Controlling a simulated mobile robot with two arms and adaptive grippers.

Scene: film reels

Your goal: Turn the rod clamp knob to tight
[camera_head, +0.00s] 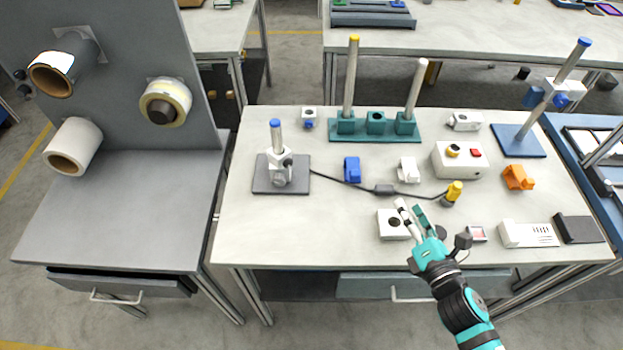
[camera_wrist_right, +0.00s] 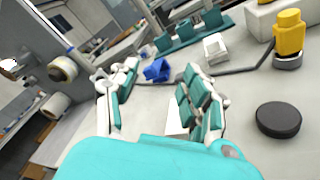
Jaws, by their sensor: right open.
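Two stands carry a clamp on a rod, and I cannot tell which the task means. On the left, a grey base (camera_head: 262,180) bears a short blue-capped rod with a white clamp (camera_head: 279,158) and a grey round knob (camera_head: 281,180). At the back right, a blue base (camera_head: 518,147) bears a tall tilted rod with a white clamp (camera_head: 543,86) and a blue knob (camera_head: 561,100). My right gripper (camera_head: 408,206) is open and empty at the front of the table, beside a white box, apart from both clamps. It also shows open in the wrist view (camera_wrist_right: 162,75). My left gripper is out of view.
A white box with a black dial (camera_head: 392,230) lies close left of my right gripper. A yellow-topped plug (camera_head: 453,193) and its dark cable lie behind it. A teal rack with rods (camera_head: 375,135) stands at the back. The table's front left is clear.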

